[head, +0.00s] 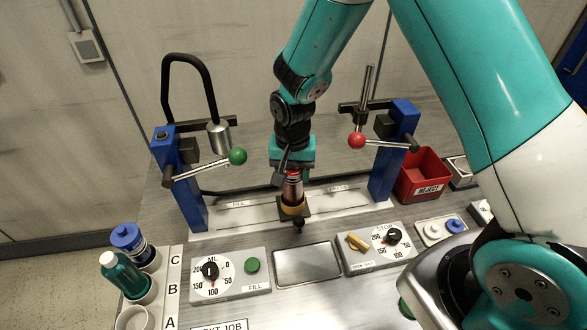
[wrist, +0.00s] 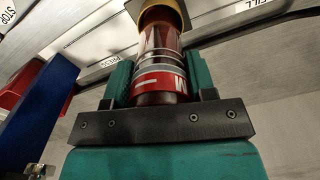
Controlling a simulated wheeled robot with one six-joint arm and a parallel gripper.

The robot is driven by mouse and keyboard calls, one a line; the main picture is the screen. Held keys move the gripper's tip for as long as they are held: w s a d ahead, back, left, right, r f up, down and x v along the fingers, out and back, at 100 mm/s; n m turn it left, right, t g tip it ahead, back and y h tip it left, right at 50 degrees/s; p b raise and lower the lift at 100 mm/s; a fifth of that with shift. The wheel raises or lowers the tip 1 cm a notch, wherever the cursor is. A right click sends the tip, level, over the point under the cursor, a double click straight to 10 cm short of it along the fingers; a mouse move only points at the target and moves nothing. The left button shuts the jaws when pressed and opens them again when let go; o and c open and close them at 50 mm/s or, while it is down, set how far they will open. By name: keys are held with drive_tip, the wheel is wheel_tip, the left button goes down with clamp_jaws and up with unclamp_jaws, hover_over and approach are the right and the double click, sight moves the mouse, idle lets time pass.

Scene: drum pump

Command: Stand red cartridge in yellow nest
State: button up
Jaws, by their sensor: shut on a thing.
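The red cartridge (head: 293,190), with a white band and lettering, stands roughly upright below my gripper (head: 292,176). In the wrist view the cartridge (wrist: 160,82) is between the two teal fingers of my gripper (wrist: 158,75), which are shut on it. The yellow nest (head: 292,209) is on a dark carriage on the white rail, directly under the cartridge. In the wrist view the cartridge's far end meets the yellow nest (wrist: 162,7) and looks in line with it. How deep it sits inside cannot be told.
Two blue posts flank the rail: the left post (head: 181,185) has a green-knobbed lever (head: 237,156), the right post (head: 393,150) a red-knobbed one (head: 357,140). A red REJECT bin (head: 424,175) stands right. Bottles (head: 125,275) and dial panels (head: 230,276) are in front.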

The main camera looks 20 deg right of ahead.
drive_tip(key=shift+f, duration=0.2)
drive_tip(key=o, duration=1.3)
drive_tip(key=shift+r, duration=0.2)
wheel_tip(320, 180, up, 11)
drive_tip(key=b, duration=0.2)
drive_tip(key=shift+b, duration=0.35)
drive_tip(key=s+a+r+n+y, duration=0.2)
drive_tip(key=s+r+n, duration=0.3)
drive_tip(key=s, duration=0.6)
drive_tip(key=s+a+r+n+y, duration=0.2)
drive_tip(key=s+r+n, duration=0.3)
drive_tip(key=s, duration=0.6)
drive_tip(key=shift+a+n, duration=0.15)
drive_tip(key=shift+n, duration=1.05)
